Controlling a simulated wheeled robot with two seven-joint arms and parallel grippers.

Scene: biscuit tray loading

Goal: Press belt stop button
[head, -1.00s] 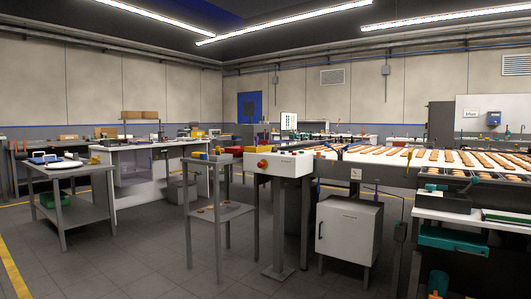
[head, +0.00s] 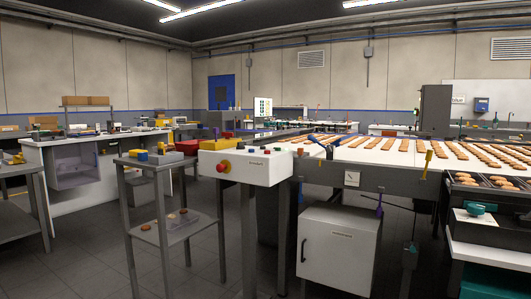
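A white control box (head: 246,162) stands on a grey post at the left end of the belt. The white belt (head: 375,150) carries rows of biscuits and runs off to the right. Neither of my grippers shows in the head view.
A grey stand (head: 158,228) with yellow and blue items stands left of the control box. A white cabinet (head: 338,250) sits under the belt. Trays of biscuits (head: 470,190) are at the right. Open floor (head: 85,265) lies at the lower left.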

